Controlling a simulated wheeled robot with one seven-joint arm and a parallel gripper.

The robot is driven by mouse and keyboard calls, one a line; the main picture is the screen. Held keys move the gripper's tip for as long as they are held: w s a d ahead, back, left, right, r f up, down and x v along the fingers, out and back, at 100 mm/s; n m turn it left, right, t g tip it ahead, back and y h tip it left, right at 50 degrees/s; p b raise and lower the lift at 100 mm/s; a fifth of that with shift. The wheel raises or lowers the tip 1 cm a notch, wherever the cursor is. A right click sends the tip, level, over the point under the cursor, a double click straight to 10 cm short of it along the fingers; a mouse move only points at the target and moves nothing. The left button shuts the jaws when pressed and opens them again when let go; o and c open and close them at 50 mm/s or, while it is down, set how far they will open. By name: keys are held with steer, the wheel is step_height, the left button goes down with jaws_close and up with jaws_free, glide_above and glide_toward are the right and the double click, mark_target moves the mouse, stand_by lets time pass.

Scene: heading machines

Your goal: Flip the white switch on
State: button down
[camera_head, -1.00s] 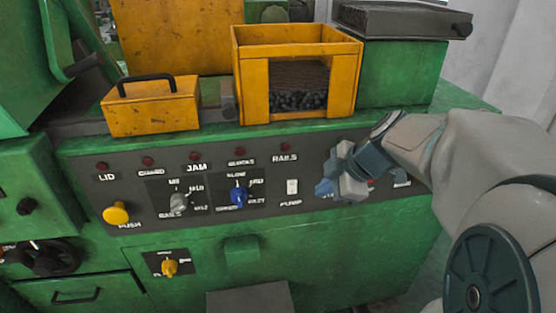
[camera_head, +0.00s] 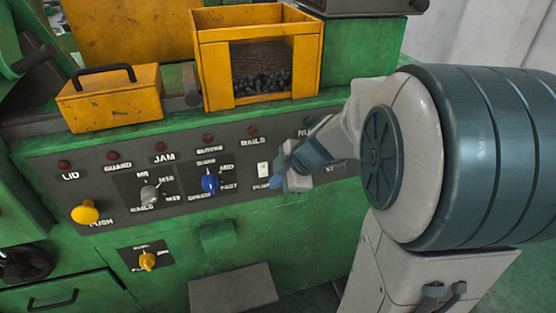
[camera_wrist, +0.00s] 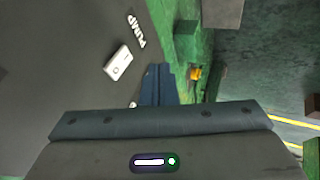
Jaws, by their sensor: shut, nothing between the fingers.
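The white switch (camera_head: 263,169) is a small rocker on the dark control panel, above the label PUMP. In the wrist view the white switch (camera_wrist: 118,63) shows near the top left, with its label beside it. My gripper (camera_head: 276,182) is shut and empty, with its blue fingertips just right of and slightly below the switch. In the wrist view my gripper's blue fingers (camera_wrist: 157,85) point toward the panel, apart from the switch. I cannot tell the exact gap to the panel surface.
On the dark panel (camera_head: 110,195) a blue knob (camera_head: 210,183), a grey knob (camera_head: 149,196) and a yellow push button (camera_head: 85,212) lie left of the switch. A yellow bin (camera_head: 215,85) stands above the panel. A green block (camera_head: 218,234) juts out below.

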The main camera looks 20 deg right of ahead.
mark_target(268, 174)
steer(key=shift+w+a+f+p, duration=0.1)
steer(key=shift+w+f+p, duration=0.25)
steer(key=shift+w, duration=0.45)
steer(key=shift+w+a+f+p, duration=0.15)
steer(key=shift+w+f+p, duration=0.15)
steer(key=shift+w, duration=0.55)
steer(key=shift+w+a+f+p, duration=0.1)
steer(key=shift+w+f+p, duration=0.25)
steer(key=shift+w, duration=0.45)
steer(key=shift+f, duration=0.1)
steer(key=b, duration=0.3)
steer(key=shift+w+d+f, duration=0.1)
steer(key=shift+w+f, duration=0.15)
steer(key=shift+f, duration=0.05)
steer(key=shift+r, duration=0.4)
